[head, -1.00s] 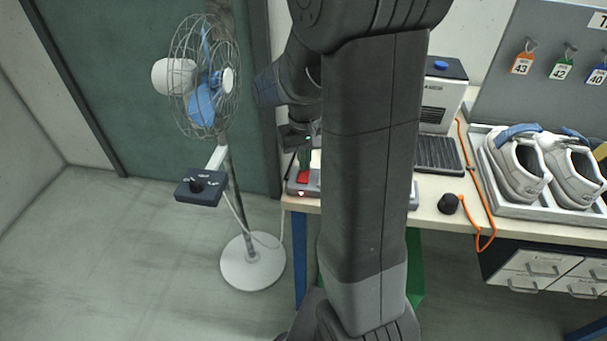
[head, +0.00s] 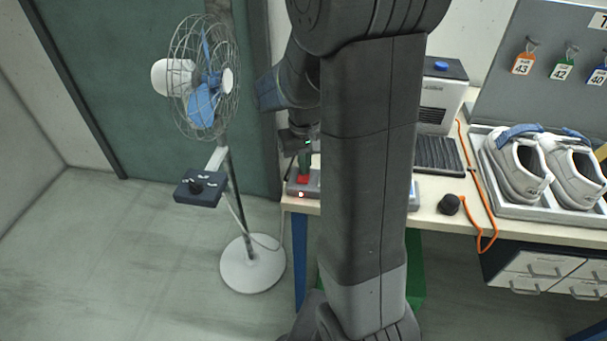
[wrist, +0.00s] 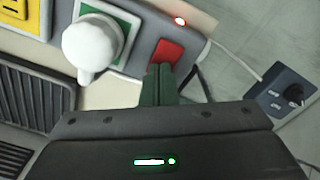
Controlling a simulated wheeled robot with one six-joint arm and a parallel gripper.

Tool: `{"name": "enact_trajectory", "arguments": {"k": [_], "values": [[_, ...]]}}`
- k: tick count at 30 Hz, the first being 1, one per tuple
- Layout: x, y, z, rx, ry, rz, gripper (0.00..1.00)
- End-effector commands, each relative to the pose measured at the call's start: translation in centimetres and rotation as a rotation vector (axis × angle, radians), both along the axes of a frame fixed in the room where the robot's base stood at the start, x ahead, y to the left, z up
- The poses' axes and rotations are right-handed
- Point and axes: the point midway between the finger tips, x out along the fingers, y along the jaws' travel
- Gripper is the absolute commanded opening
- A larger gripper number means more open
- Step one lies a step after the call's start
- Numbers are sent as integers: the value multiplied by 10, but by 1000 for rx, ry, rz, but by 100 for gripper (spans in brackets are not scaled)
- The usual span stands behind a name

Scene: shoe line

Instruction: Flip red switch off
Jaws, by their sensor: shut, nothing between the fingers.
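The red switch (wrist: 168,52) sits at the end of a grey power strip (wrist: 140,22); in the head view the switch (head: 303,179) is at the table's left front corner. In the head view my gripper (head: 305,168) points down just above the switch. I cannot tell whether the tips touch it. My arm hides most of the strip there.
A white plug (wrist: 91,45) stands in the green socket beside the switch. The fan (head: 205,85) stands on the floor left of the table, its control box (head: 200,188) on its pole. Shoes (head: 545,165) lie in a tray at right, near an orange cord (head: 480,205).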

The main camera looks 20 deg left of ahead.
Motion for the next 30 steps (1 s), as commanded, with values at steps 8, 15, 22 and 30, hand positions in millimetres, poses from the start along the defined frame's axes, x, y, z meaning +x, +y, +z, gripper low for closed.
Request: {"name": "enact_trajectory", "arguments": {"k": [8,15,22,30], "values": [[0,0,23,1,-1,0,0],[0,0,43,1,-1,0,0],[0,0,61,1,-1,0,0],[0,0,69,1,-1,0,0]]}}
